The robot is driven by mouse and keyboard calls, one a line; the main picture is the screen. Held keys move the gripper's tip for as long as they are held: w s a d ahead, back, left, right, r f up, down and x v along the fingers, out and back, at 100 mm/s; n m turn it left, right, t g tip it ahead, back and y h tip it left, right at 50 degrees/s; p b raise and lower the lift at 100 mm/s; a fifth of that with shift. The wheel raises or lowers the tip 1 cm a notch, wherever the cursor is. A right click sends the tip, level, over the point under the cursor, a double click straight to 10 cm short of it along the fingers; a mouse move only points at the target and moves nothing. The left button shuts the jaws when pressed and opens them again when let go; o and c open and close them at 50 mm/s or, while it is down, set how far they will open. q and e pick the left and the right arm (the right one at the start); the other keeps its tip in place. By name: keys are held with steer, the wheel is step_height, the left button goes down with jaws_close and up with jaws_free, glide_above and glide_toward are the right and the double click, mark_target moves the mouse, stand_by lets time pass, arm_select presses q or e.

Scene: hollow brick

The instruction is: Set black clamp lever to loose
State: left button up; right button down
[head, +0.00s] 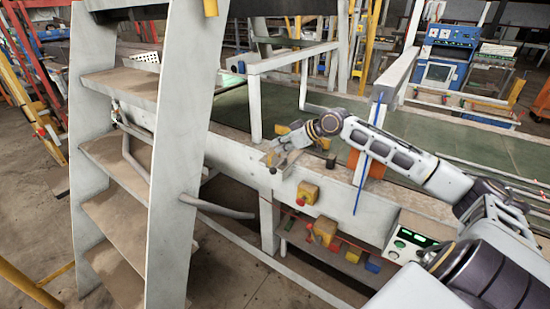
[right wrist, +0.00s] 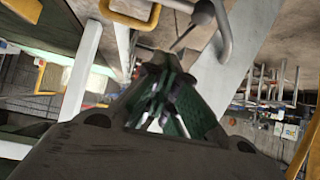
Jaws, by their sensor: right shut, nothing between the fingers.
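My right gripper (head: 272,160) is shut and empty at the front edge of the pale machine frame, just right of the stair. In the right wrist view, its fingertips (right wrist: 166,62) meet near a thin dark rod with a round dark knob (right wrist: 203,13). This may be the black clamp lever, but I cannot tell for certain. The knob is beyond the fingertips, up and to the right in that view, and appears apart from them. I cannot make out the lever clearly in the head view, where the gripper covers that spot. My left gripper is not in view.
A grey stair with wooden treads (head: 122,160) stands close on the left. Yellow button boxes (head: 307,194) hang on the frame below the gripper. A control panel (head: 411,243) sits lower right. A green belt (head: 490,145) lies behind my right arm.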

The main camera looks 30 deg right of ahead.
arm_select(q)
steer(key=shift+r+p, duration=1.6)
arm_select(e)
step_height(320, 180, down, 6)
steer(key=w+a, duration=0.1)
steer(key=shift+w, duration=0.25)
stand_by(0.6)
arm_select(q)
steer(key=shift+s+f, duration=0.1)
arm_select(e)
steer(key=shift+s+d+r+n+b, duration=0.1)
steer(key=shift+s+n+b, duration=0.2)
steer(key=shift+b, duration=0.1)
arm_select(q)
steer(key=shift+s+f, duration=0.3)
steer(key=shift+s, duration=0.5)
arm_select(e)
steer(key=shift+w, duration=0.1)
